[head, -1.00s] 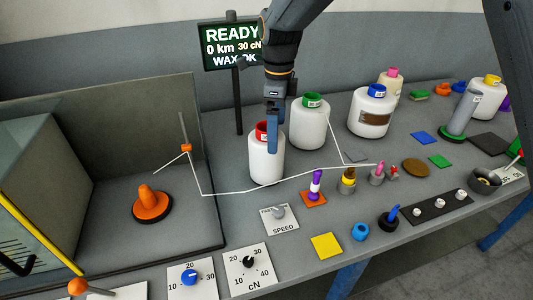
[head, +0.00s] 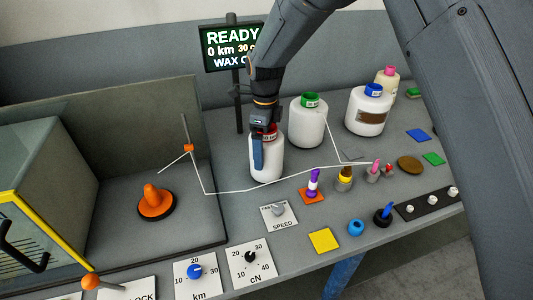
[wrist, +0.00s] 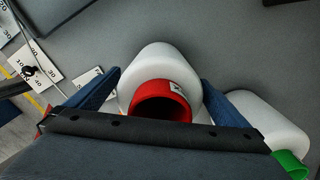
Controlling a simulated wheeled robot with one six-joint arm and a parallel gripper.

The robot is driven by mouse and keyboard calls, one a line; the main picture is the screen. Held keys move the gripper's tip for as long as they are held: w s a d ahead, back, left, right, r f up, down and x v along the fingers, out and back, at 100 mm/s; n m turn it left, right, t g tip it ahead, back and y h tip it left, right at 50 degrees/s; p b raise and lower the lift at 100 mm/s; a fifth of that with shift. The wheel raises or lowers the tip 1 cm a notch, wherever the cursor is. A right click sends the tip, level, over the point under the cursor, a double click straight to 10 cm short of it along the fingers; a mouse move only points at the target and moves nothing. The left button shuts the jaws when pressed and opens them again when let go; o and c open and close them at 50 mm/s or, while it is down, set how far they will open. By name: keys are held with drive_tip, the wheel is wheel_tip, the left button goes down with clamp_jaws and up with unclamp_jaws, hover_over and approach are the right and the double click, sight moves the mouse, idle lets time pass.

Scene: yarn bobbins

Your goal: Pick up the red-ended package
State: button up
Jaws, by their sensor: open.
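The red-ended package (head: 266,165) is a white bobbin standing upright on the table, with a red ring at its top. In the wrist view its red end (wrist: 161,101) faces the camera and its white body (wrist: 158,62) shows beyond. My gripper (head: 262,150) is right over it, pointing down. In the wrist view the blue fingers lie on either side of the bobbin, apart. One finger hides part of the bobbin in the head view. Whether either finger touches it, I cannot tell.
A white bobbin with a green end (head: 308,124) stands close to the right. A blue-ended bobbin (head: 368,110) stands farther right. A display post (head: 238,100) rises behind on the left. A white thread (head: 238,191) runs in front. An orange peg (head: 155,202) stands at left.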

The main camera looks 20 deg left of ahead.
drive_tip(key=c, duration=1.3)
drive_tip(key=shift+w, duration=0.1)
drive_tip(key=shift+c, duration=0.2)
drive_tip(key=shift+r, duration=0.1)
wheel_tip(320, 180, up, 10)
drive_tip(key=b, duration=0.3)
drive_tip(key=shift+d, duration=0.1)
